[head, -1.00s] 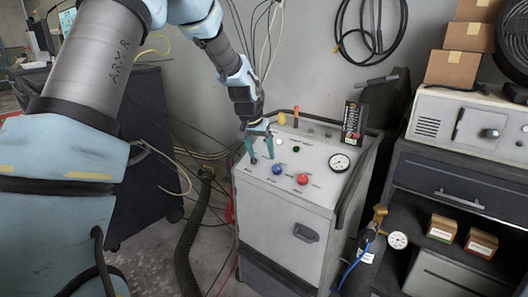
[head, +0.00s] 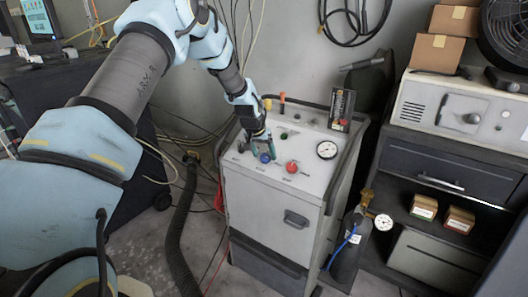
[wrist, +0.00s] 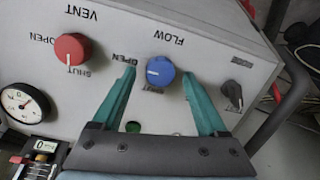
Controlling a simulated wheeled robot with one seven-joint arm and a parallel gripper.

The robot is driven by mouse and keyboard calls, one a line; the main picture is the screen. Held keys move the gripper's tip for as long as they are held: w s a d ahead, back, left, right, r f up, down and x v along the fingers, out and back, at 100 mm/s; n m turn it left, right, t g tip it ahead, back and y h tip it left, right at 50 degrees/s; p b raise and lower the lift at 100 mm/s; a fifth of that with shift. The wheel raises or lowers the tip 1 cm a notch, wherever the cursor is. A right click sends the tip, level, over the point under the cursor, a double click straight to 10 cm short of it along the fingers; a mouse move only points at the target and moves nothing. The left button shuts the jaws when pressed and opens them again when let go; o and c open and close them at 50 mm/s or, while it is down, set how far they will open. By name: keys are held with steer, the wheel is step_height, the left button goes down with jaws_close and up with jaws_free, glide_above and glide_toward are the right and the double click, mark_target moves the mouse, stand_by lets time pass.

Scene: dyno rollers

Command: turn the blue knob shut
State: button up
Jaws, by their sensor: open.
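The blue knob (head: 265,157) is on the sloped top panel of a grey cabinet (head: 262,235). In the wrist view the blue knob (wrist: 160,71) has a pale pointer line and sits under the label FLOW, with OPEN to its left; the word below it is partly hidden. My gripper (wrist: 158,78) has teal fingers that stand open, one on each side of the blue knob, with gaps between. In the head view my gripper (head: 262,150) is down at the panel by the knob.
A red knob (wrist: 71,49) marked VENT, OPEN and SHUT is left of the blue one. A black knob (wrist: 232,92) is to the right. A pressure gauge (head: 327,150) and a black-and-yellow meter (head: 341,110) are on the panel's right side. A gas cylinder (head: 350,245) stands beside the cabinet.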

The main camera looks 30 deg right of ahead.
steer(key=shift+w+d+f, duration=0.1)
steer(key=shift+d+f, duration=0.05)
steer(key=shift+f, duration=0.2)
jaws_close()
stand_by(0.5)
